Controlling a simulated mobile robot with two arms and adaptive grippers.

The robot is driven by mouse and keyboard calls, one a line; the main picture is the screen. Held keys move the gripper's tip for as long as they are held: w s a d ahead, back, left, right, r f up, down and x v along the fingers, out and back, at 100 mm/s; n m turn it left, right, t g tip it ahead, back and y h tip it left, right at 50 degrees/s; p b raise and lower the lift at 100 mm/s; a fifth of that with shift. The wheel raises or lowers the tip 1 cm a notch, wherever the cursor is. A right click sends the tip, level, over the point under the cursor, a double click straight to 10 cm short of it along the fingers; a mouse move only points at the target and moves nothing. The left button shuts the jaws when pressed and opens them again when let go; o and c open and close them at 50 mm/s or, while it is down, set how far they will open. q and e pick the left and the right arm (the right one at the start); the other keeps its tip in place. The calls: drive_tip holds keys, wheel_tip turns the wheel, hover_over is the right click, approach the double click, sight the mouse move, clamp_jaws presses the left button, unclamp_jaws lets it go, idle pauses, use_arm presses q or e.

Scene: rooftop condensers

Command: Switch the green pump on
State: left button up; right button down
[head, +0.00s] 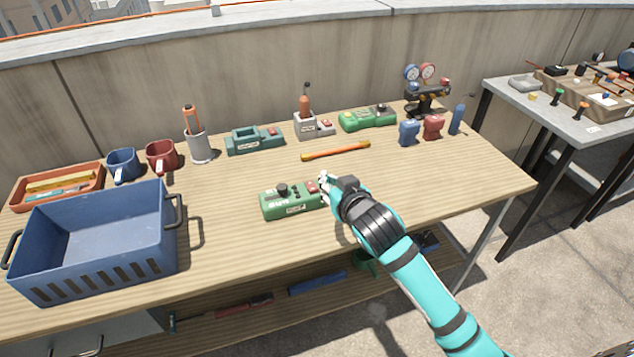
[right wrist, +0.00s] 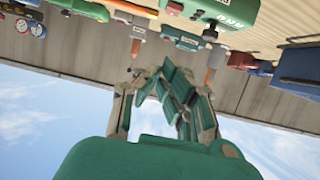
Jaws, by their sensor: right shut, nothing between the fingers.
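A green box-shaped unit (head: 283,207), which I take for the green pump, sits near the middle of the table. It has dark knobs on top, a pale label on its front and a red switch (head: 311,187) at its right end. My right gripper (head: 325,185) is shut and empty, right beside that red end; I cannot tell whether it touches. The switch's position is too small to read. The right wrist view shows a green housing with white lettering (right wrist: 232,10) upside down at the top, beyond the fingers. My left gripper is out of view.
A brighter green unit (head: 367,118) and a teal unit (head: 254,141) stand at the back. An orange bar (head: 336,151) lies behind the pump. A blue crate (head: 120,262) fills the front left. Bare wood lies right of my arm.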

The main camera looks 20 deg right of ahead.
hover_over(318, 197)
drive_tip(key=w, duration=0.1)
drive_tip(key=f, duration=0.3)
drive_tip(key=shift+w+f, duration=0.2)
drive_tip(key=shift+f, duration=0.1)
drive_tip(key=f, duration=0.2)
drive_tip(key=shift+s+f, duration=0.35)
drive_tip(key=shift+f, duration=0.05)
drive_tip(key=shift+s+f, duration=0.15)
drive_tip(key=shift+f, duration=0.35)
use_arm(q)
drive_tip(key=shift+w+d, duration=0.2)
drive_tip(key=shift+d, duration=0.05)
use_arm(e)
drive_tip(key=shift+f, duration=0.1)
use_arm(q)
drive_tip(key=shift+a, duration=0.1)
use_arm(e)
drive_tip(key=shift+s+a+f, duration=0.1)
drive_tip(key=shift+f, duration=0.1)
drive_tip(key=shift+s+f, duration=0.1)
drive_tip(key=shift+f, duration=0.4)
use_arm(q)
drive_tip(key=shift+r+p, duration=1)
use_arm(e)
drive_tip(key=shift+r, duration=1.05)
